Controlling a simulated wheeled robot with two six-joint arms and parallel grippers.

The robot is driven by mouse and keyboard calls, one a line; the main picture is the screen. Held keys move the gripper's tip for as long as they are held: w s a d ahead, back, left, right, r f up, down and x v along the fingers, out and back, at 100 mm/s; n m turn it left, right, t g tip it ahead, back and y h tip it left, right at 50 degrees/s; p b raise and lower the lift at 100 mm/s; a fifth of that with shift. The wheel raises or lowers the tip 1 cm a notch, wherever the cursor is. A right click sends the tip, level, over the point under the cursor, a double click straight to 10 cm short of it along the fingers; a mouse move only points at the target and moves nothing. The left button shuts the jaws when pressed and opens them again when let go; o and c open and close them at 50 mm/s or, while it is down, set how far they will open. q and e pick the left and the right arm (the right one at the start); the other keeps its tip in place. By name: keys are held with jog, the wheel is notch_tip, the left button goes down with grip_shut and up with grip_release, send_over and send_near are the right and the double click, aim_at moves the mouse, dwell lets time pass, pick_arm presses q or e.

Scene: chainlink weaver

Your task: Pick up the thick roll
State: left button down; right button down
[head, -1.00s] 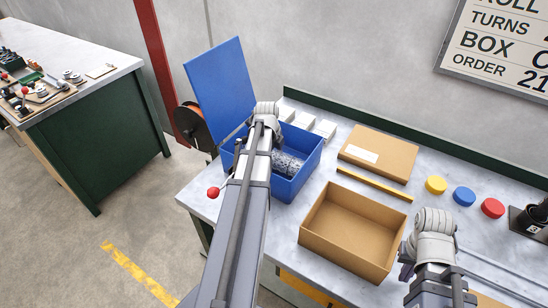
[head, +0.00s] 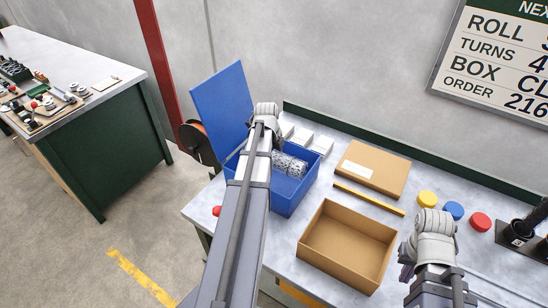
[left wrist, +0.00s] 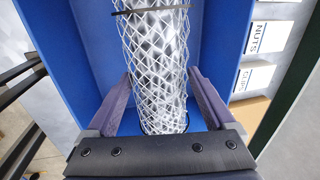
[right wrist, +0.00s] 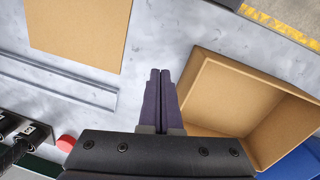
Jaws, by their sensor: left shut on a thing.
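The thick roll is a silvery wire-mesh cylinder (head: 290,165) at the blue bin (head: 292,204), partly hidden by my left arm in the head view. In the left wrist view the roll (left wrist: 157,60) runs lengthwise between the fingers of my left gripper (left wrist: 160,85), one on each side. My left gripper is shut on it. A dark band crosses the roll near the top of that view. My right gripper (right wrist: 160,75) is shut and empty, over the bench beside the open cardboard box (right wrist: 205,100).
The bin's blue lid (head: 222,105) stands open behind it. White cartons (head: 305,137) sit beyond the bin. The open cardboard box (head: 345,240), a flat cardboard piece (head: 372,172) and yellow, blue and red (head: 480,222) discs are to the right.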

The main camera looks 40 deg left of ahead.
aim_at(274, 153)
pick_arm(q)
notch_tip(274, 153, up, 10)
jog(key=p, duration=0.8)
jog(key=shift+f+p, duration=0.1)
jog(key=shift+p, duration=0.2)
